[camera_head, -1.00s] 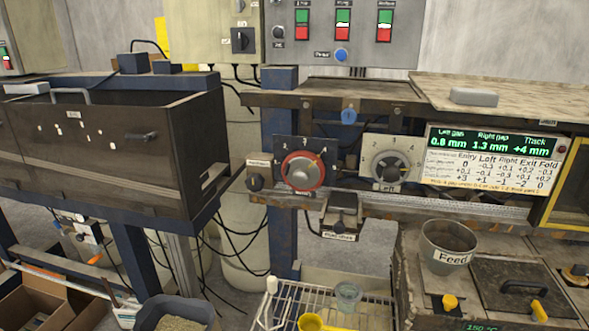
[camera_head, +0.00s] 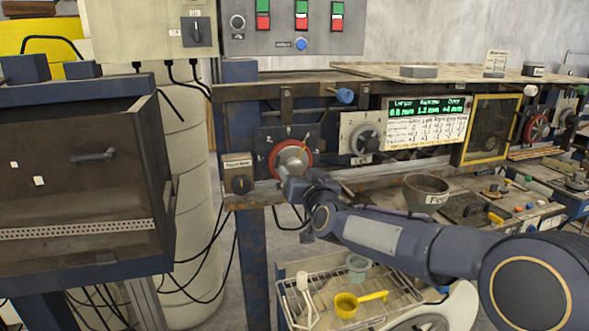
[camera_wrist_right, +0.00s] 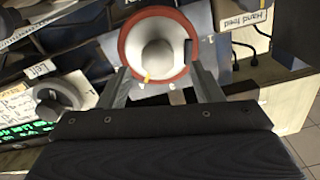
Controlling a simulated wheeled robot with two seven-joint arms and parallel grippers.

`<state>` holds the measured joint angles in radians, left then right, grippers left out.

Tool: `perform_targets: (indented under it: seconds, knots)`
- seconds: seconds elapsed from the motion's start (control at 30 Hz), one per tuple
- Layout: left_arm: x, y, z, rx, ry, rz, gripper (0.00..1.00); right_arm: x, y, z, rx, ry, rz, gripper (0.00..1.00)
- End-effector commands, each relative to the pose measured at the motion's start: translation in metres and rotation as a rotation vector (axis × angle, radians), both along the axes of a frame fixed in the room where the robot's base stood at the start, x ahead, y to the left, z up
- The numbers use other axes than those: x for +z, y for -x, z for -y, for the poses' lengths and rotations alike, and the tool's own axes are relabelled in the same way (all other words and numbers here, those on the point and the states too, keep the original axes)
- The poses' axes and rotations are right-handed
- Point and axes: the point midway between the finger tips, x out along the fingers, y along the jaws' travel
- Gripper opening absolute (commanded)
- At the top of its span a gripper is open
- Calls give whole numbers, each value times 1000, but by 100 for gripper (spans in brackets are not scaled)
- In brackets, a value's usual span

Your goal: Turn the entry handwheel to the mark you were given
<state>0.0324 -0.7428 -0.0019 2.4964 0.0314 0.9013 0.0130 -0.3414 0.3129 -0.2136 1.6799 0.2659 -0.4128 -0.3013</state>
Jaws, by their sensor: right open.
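The entry handwheel (camera_head: 291,158), with a red rim and a pale hub, is mounted on a dark numbered plate. It also shows in the right wrist view (camera_wrist_right: 157,45), with a small yellow mark on its rim. My right gripper (camera_head: 288,182) is in front of the wheel's lower part in the head view, and its arm comes from the right. In the right wrist view the open gripper (camera_wrist_right: 158,72) has a finger toward each side of the wheel. I cannot tell whether the fingers touch the rim. My left gripper is out of view.
A grey left handwheel (camera_head: 366,141) and a green readout (camera_head: 427,108) are to the right. A wire rack (camera_head: 350,298) with a yellow scoop (camera_head: 347,304) stands below. A dark open box (camera_head: 85,170) is at far left.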

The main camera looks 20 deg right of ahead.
Motion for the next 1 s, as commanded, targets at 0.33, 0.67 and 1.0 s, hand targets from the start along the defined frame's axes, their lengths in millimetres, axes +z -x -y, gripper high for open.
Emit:
perform_targets:
  seconds: [0.33, 0.67, 1.0]
  knots:
    - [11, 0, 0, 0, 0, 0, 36, 0, -41, -1, 1, 0, -2, 59]
    - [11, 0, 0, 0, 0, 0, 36, -1, -43, -1, 2, -1, -3, 54]
    - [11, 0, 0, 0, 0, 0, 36, -1, -43, -2, 2, 0, -3, 15]
